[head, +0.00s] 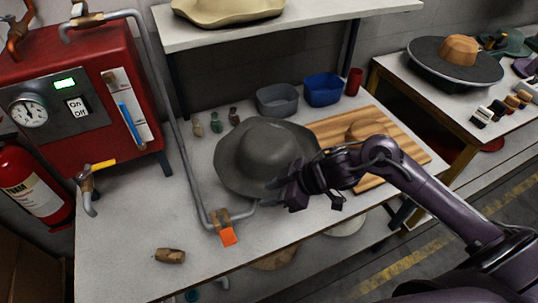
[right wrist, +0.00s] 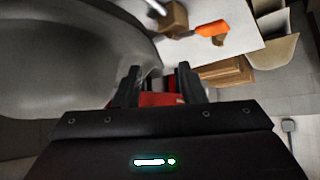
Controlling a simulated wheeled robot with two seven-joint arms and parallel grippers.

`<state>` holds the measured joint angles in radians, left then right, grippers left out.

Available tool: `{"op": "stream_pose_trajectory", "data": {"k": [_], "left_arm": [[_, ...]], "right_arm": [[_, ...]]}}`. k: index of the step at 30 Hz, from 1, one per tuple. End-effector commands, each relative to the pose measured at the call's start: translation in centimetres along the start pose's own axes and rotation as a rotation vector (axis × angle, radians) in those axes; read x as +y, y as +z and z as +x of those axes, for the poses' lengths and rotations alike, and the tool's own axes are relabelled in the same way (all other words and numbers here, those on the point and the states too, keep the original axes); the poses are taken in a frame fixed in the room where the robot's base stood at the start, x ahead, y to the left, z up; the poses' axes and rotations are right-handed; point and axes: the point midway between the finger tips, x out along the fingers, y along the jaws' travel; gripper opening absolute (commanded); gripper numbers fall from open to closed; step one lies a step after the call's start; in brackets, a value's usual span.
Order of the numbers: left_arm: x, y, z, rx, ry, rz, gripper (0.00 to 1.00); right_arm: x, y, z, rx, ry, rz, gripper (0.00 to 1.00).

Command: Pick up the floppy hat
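The floppy hat (head: 262,150) is dark grey with a wide, wavy brim. It rests on the white worktable (head: 130,240) in the head view. My right gripper (head: 282,194) is at the brim's front right edge. In the right wrist view the hat (right wrist: 70,60) fills the upper left, and its brim edge reaches the left finger. The fingers of the right gripper (right wrist: 160,84) stand apart. I cannot tell whether the brim lies between them. My left gripper is not in view.
A grey pipe with an orange-handled valve (head: 228,236) runs left and in front of the hat. A striped wooden board (head: 335,130) lies to the right. Grey (head: 277,100) and blue (head: 323,90) bins stand behind. A red machine (head: 75,85) stands at left.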

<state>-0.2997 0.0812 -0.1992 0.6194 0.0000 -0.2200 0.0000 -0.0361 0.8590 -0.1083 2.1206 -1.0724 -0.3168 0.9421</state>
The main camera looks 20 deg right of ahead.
Motion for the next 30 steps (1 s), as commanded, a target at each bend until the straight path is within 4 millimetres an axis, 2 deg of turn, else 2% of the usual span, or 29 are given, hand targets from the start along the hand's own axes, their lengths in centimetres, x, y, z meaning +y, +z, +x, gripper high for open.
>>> {"op": "stream_pose_trajectory", "data": {"k": [12,20,28,30], "left_arm": [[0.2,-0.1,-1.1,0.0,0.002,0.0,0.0],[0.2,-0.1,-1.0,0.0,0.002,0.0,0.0],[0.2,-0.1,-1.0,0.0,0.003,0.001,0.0],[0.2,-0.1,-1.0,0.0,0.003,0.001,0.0]], "right_arm": [[0.2,0.0,5.4,0.002,0.003,-0.001,0.37],[0.2,0.1,5.7,0.001,0.003,-0.003,0.37],[0.2,0.1,5.7,0.001,0.003,-0.003,0.03],[0.2,0.1,5.7,0.001,0.003,-0.003,0.0]]}}
